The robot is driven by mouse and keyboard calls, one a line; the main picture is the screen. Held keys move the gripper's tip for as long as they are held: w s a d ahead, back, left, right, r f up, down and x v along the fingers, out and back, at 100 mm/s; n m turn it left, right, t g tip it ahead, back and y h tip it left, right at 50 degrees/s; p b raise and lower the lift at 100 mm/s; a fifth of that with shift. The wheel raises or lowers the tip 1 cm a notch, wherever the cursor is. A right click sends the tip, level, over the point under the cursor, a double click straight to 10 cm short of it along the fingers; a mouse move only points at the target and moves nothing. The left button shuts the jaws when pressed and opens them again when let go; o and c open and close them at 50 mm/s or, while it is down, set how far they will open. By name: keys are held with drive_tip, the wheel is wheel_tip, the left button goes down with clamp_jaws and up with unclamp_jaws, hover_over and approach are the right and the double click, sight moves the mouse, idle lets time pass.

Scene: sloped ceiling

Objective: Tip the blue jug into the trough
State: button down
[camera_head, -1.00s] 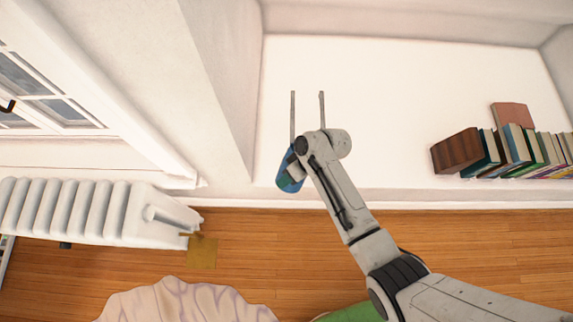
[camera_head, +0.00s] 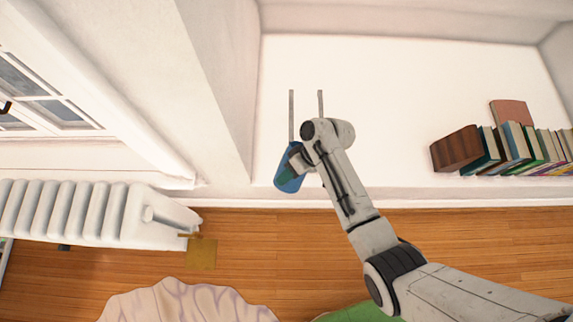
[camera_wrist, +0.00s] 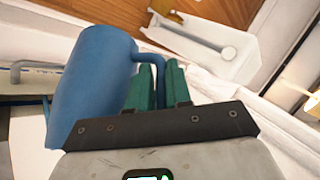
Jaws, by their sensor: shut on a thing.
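The blue jug (camera_head: 291,186) is at the left part of the white ledge, partly covered by my gripper (camera_head: 286,176) in the head view. In the wrist view the jug (camera_wrist: 92,85) fills the left side, its handle running to my green fingers (camera_wrist: 159,72). The fingers are shut on the handle. The jug's mouth and contents are hidden. Two thin grey parallel strips (camera_head: 291,115) stand just beyond the jug and appear to be the trough's sides. I cannot tell whether jug and trough touch.
A row of books (camera_head: 515,148) with a brown end block (camera_head: 457,151) stands on the ledge at right. A wall corner (camera_head: 215,90) rises close at left. A white radiator (camera_head: 90,210) is below left. The ledge between trough and books is clear.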

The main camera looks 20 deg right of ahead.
drive_tip(key=shift+w+d+r+g+y+b, duration=0.4)
drive_tip(key=shift+w+r+g+y+b, duration=0.1)
drive_tip(key=shift+r+y+b, duration=0.2)
idle(0.7)
drive_tip(key=shift+w+d+r+m+g+y+b, duration=0.4)
drive_tip(key=shift+d+g+y+b, duration=0.15)
drive_tip(key=shift+b, duration=0.35)
idle(0.6)
drive_tip(key=shift+w+d+r+m+g+y+b, duration=0.2)
drive_tip(key=shift+w+d+r+g+y, duration=0.15)
drive_tip(key=shift+r+y, duration=0.2)
drive_tip(key=shift+w+d+r+m+g+y+b, duration=0.1)
drive_tip(key=shift+w+d+r+g+y+b, duration=0.1)
drive_tip(key=shift+w+d+r+y, duration=0.35)
idle(1.8)
drive_tip(key=shift+w+d+r+g+y+p, duration=0.35)
drive_tip(key=shift+d+r+y+p, duration=0.15)
drive_tip(key=shift+r, duration=0.2)
idle(1.1)
